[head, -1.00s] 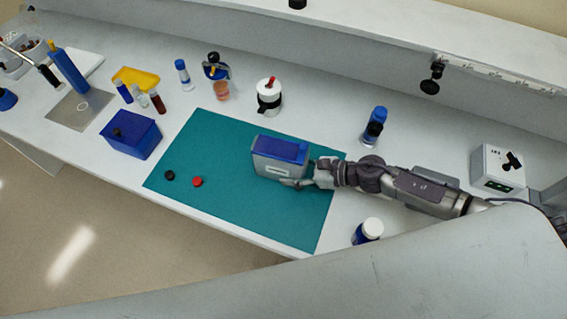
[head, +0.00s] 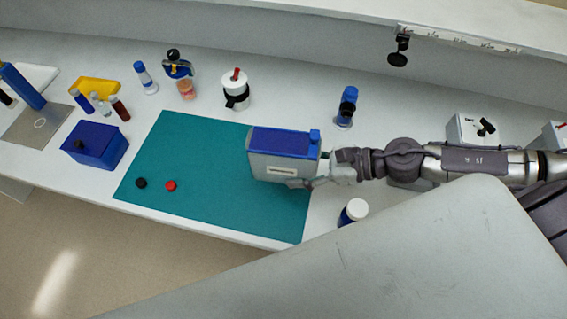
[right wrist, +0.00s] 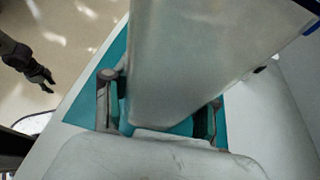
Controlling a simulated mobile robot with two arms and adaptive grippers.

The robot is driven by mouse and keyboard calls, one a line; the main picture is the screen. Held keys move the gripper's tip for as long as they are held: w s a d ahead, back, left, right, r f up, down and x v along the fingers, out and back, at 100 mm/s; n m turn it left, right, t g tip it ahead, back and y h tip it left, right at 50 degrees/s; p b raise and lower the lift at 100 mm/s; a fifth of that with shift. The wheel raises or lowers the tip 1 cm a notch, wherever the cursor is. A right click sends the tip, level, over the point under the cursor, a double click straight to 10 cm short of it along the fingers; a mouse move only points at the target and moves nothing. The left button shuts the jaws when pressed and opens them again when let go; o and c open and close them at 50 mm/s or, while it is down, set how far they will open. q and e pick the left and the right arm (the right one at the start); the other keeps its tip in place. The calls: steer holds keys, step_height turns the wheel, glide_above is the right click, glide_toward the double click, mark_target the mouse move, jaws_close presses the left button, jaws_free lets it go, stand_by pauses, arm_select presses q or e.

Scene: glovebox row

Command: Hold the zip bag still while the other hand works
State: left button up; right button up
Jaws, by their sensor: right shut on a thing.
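What I take for the zip bag (head: 277,167) is a boxy pale grey pouch with a blue top and a white label. It is over the right part of the teal mat (head: 200,170); I cannot tell whether it touches the mat. My right gripper (head: 318,172) is shut on its right side. In the right wrist view the bag (right wrist: 195,65) fills the gap between the fingers of this gripper (right wrist: 160,115). My left gripper (right wrist: 43,80) shows small and dark at the left of that view, apart from the bag; its opening is unclear.
A black cap (head: 141,183) and a red cap (head: 171,186) lie on the mat's left. A blue box (head: 95,146), small vials (head: 120,108) and a white bottle (head: 236,90) stand around it. A white-lidded jar (head: 354,210) is close to the right arm. The mat's middle is clear.

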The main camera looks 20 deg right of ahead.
steer(key=shift+s+d+r, duration=0.1)
steer(key=shift+s+r, duration=0.1)
steer(key=shift+s, duration=0.2)
steer(key=shift+w+a+f, duration=0.25)
steer(key=shift+w+f, duration=0.35)
steer(key=shift+w+a+f, duration=0.25)
steer(key=shift+w+f, duration=0.35)
steer(key=shift+w+a+f, duration=0.25)
steer(key=shift+w+f, duration=0.35)
steer(key=shift+w+a+f+b, duration=0.2)
steer(key=shift+w+f+b, duration=0.05)
steer(key=shift+w+f, duration=0.25)
steer(key=shift+w+a+f+b, duration=0.15)
steer(key=shift+w+f+b, duration=0.1)
steer(key=shift+w+f, duration=0.25)
arm_select(q)
steer(key=shift+f+b, duration=1.05)
steer(key=shift+f, duration=0.8)
arm_select(e)
steer(key=shift+w+a+f, duration=0.25)
steer(key=shift+w+f, duration=0.4)
steer(key=shift+w+a+f, duration=0.3)
steer(key=shift+w+f, duration=0.4)
steer(key=shift+w+a+f, duration=0.25)
steer(key=shift+w+f, duration=0.4)
